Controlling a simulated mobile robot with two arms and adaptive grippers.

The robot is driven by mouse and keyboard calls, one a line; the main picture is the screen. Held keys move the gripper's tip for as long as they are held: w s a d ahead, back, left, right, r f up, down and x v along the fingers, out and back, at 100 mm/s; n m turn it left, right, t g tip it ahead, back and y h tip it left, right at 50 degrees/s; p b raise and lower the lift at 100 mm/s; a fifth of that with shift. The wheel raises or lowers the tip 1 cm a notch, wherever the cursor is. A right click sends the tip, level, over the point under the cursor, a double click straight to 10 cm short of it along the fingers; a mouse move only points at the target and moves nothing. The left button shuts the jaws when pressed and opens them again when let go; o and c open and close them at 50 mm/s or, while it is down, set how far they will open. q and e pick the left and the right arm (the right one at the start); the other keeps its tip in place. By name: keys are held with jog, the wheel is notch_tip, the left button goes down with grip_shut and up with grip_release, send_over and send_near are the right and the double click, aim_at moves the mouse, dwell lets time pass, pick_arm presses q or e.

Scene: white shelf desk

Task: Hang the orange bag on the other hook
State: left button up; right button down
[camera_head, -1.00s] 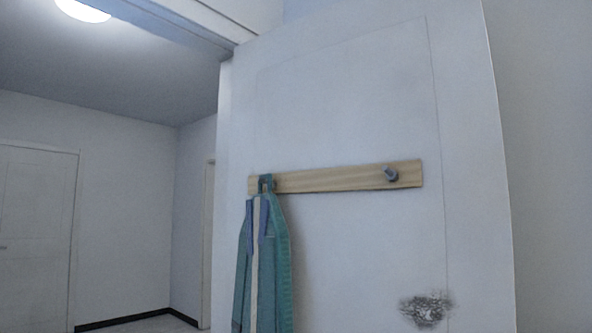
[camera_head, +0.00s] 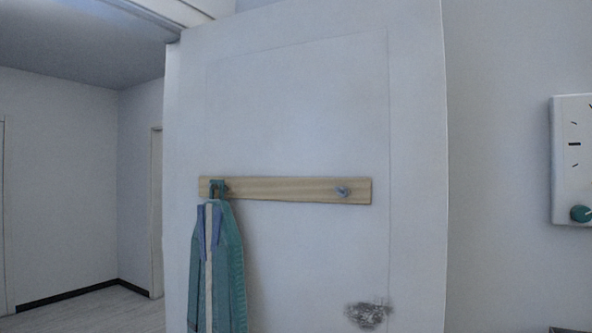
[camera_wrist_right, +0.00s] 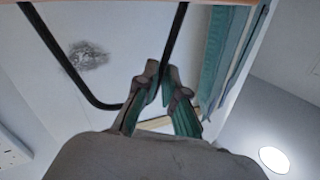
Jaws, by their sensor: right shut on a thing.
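My right gripper (camera_wrist_right: 160,78) is shut on a black handle loop (camera_wrist_right: 62,56) in the right wrist view. A thin orange-brown strip (camera_wrist_right: 105,2) at the top edge of that view looks like part of the orange bag; the rest of it is out of frame. In the head view, a wooden rail (camera_head: 285,190) on a white panel has two hooks. The right hook (camera_head: 343,191) is bare. A teal bag or cloth (camera_head: 230,270) with a pale stripe hangs from the left hook (camera_head: 217,187). My left gripper is not in view.
The white panel (camera_head: 290,100) around the rail is clear, with a dark smudge (camera_head: 368,315) below the right hook. A white wall device (camera_head: 573,160) with a teal knob is at the far right. Open floor (camera_head: 90,310) lies to the left.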

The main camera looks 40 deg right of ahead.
jog(key=w+d+r+m+g+h+p, duration=0.1)
jog(key=r+p, duration=0.5)
jog(key=r, duration=1)
jog(key=w+d+r+m+g+h+p, duration=0.2)
jog(key=d+r+p, duration=0.2)
jog(key=r, duration=1.2)
jog(key=shift+w+r+g+p, duration=0.2)
jog(key=shift+r+g+p, duration=0.2)
jog(key=shift+p, duration=0.55)
jog(key=shift+d, duration=0.1)
